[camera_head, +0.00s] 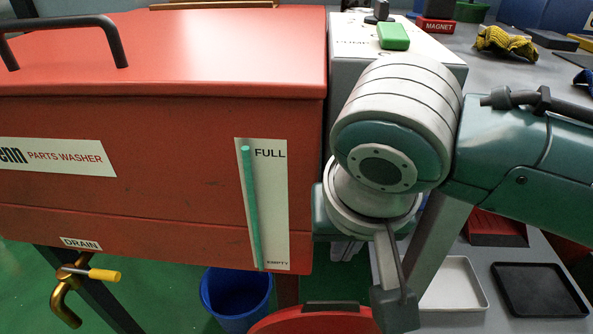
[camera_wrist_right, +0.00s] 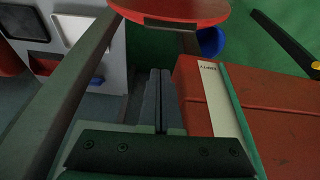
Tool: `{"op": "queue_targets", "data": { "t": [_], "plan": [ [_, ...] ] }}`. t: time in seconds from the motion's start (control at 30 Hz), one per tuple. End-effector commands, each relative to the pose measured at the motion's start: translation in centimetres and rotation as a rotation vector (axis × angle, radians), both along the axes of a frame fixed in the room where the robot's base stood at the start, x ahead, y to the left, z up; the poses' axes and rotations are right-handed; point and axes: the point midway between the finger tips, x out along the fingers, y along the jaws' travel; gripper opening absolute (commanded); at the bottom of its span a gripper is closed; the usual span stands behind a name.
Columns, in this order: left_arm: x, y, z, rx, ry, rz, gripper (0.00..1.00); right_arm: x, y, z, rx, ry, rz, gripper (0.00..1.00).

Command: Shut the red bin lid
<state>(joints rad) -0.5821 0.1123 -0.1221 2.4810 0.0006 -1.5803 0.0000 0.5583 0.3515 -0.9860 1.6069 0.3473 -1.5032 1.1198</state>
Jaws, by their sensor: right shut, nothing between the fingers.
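A round red bin lid (camera_head: 312,322) shows at the bottom edge of the head view, cut off by the frame, with a dark handle bar (camera_head: 331,306) at its top edge. In the right wrist view the red lid (camera_wrist_right: 180,8) is at the top, with a dark strip along its near edge. My right gripper (camera_wrist_right: 160,74) is shut and empty, its fingers pointing toward the lid and apart from it in the picture. In the head view my right wrist hangs beside the parts washer; the fingertips are hard to make out. The bin's body is mostly hidden. My left gripper is not in view.
A large red parts washer (camera_head: 150,190) fills the left, with a brass drain tap (camera_head: 70,290). A blue bucket (camera_head: 236,297) stands on the green floor. A grey cart at right holds a white tray (camera_head: 455,283) and a black tray (camera_head: 540,291).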

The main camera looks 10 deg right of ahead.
Motion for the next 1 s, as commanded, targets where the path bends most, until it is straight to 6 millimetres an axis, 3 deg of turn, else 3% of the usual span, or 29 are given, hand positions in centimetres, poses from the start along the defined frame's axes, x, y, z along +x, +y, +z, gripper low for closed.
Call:
{"op": "queue_targets", "data": {
  "t": [0.03, 0.27, 0.6, 1.0],
  "plan": [
    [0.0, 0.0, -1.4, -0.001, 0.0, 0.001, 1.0, 0.4, -0.1, -1.7, -0.002, -0.001, -0.001, 0.0],
    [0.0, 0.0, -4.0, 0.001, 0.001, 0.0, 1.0, 1.8, -0.3, -5.9, -0.001, 0.0, 0.0, 0.0],
    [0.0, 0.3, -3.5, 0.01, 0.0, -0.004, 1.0, -1.8, 0.4, -5.3, 0.002, -0.001, 0.004, 0.0],
    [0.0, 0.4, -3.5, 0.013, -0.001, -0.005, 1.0, -2.2, 0.4, -5.3, 0.0, -0.001, 0.002, 0.0]
  ]
}}
